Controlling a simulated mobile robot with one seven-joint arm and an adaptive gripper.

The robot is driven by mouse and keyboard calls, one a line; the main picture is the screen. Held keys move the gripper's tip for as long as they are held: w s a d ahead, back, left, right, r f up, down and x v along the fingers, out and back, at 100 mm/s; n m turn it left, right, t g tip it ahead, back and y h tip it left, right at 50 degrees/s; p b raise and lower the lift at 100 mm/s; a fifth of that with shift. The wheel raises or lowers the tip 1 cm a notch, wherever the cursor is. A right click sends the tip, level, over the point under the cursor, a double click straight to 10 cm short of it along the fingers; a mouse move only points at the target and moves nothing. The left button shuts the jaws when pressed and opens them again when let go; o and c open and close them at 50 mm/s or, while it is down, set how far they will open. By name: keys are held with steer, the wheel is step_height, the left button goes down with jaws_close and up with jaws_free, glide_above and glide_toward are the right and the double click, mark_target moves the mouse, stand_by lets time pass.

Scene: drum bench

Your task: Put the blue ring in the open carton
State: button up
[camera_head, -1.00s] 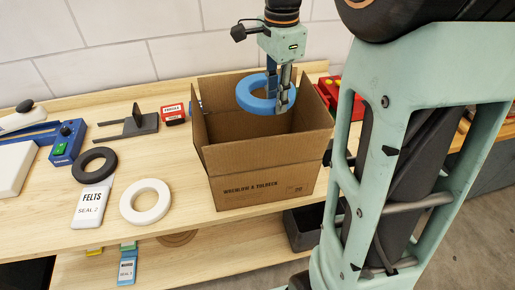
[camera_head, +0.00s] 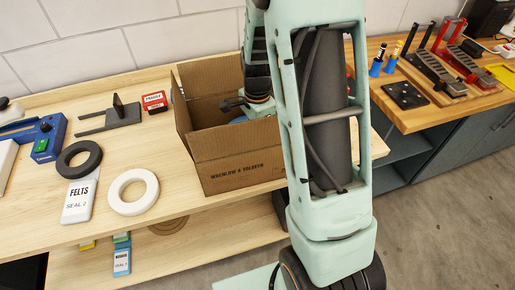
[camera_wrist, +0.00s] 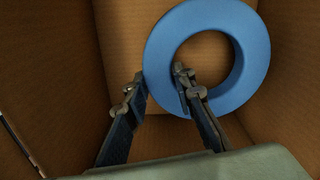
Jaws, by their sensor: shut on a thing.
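The open carton (camera_head: 238,165) is a brown cardboard box with its flaps up, standing on the wooden bench. In the wrist view its inner walls (camera_wrist: 60,60) surround my gripper (camera_wrist: 160,92). The blue ring (camera_wrist: 255,55) is inside the carton there, with one finger through its hole and the other outside its rim. My gripper is shut on the ring's near-left side. I cannot tell whether the ring touches the carton floor.
Left of the carton lie a white ring (camera_head: 133,192), a dark ring (camera_head: 79,160), a FELTS card (camera_head: 79,202) and a dark metal stand (camera_head: 118,118). A red box (camera_head: 154,100) is behind. A second bench (camera_head: 425,112) with tools stands right. My arm covers the carton's right side.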

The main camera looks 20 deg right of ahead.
steer(key=shift+f, duration=1.95)
steer(key=shift+f, duration=0.2)
steer(key=o, duration=0.8)
steer(key=shift+r, duration=0.15)
step_height(320, 180, up, 12)
steer(key=shift+r, duration=0.1)
